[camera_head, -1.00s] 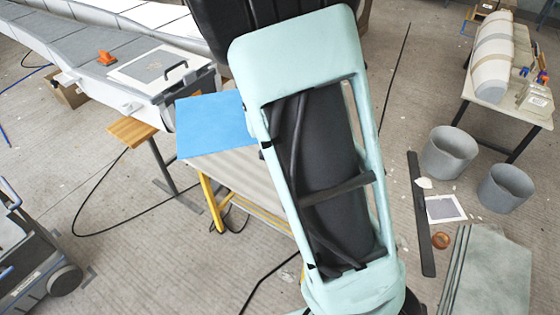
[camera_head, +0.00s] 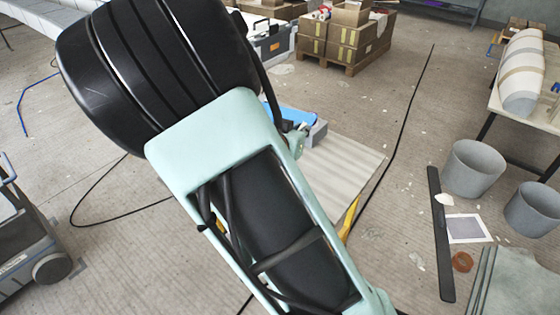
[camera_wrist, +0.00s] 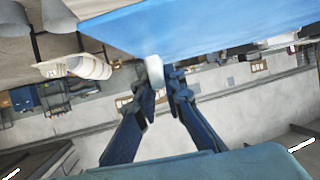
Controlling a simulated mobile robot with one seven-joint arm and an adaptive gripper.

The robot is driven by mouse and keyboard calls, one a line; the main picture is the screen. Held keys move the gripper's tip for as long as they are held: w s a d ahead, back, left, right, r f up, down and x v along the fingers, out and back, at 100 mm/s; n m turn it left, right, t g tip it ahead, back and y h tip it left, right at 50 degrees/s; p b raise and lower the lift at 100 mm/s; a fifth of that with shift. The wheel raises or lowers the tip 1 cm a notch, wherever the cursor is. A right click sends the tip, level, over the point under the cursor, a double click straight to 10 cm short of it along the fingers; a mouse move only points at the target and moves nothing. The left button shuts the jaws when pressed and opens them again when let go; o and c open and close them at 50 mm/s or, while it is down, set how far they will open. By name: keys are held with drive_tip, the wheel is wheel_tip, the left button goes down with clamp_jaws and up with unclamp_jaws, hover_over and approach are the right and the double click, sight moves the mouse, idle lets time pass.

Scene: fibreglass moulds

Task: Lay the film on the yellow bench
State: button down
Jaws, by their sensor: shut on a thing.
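In the wrist view, my gripper (camera_wrist: 165,88) has its dark fingers nearly together, with a small whitish piece (camera_wrist: 154,72) at the tips. It appears to be part of the film; its full shape is unclear. A broad blue surface (camera_wrist: 230,25) lies just beyond the tips, and I cannot tell whether they touch. In the head view, the yellow bench (camera_head: 345,165) has a pale top and yellow legs. Blue (camera_head: 297,113) shows at its far side, beside my arm. My arm hides the bench's left part and most of the gripper.
Stacked boxes on a pallet (camera_head: 345,40) stand at the back. Two grey buckets (camera_head: 472,167) (camera_head: 533,207) and a long dark bar (camera_head: 440,235) are on the floor at right. A wheeled cart (camera_head: 30,245) stands at left. Floor right of the bench is largely clear.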

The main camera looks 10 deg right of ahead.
drive_tip(key=s+f+m+g+h+b, duration=0.2)
drive_tip(key=s+f+m+h+b, duration=0.15)
drive_tip(key=f+b, duration=0.5)
drive_tip(key=b, duration=0.9)
hover_over(337, 196)
drive_tip(key=a, duration=0.1)
drive_tip(key=shift+n+g+y, duration=0.25)
drive_tip(key=shift+g+y, duration=0.05)
drive_tip(key=shift+y, duration=0.15)
wheel_tip(337, 196, down, 11)
drive_tip(key=shift+r, duration=0.1)
drive_tip(key=f+b, duration=0.1)
drive_tip(key=d+f+b, duration=0.1)
drive_tip(key=f+b, duration=0.1)
drive_tip(key=shift+f, duration=0.2)
drive_tip(key=shift+a+f, duration=0.1)
drive_tip(key=shift+f, duration=0.15)
drive_tip(key=shift+f, duration=0.2)
drive_tip(key=c, duration=2)
unclamp_jaws()
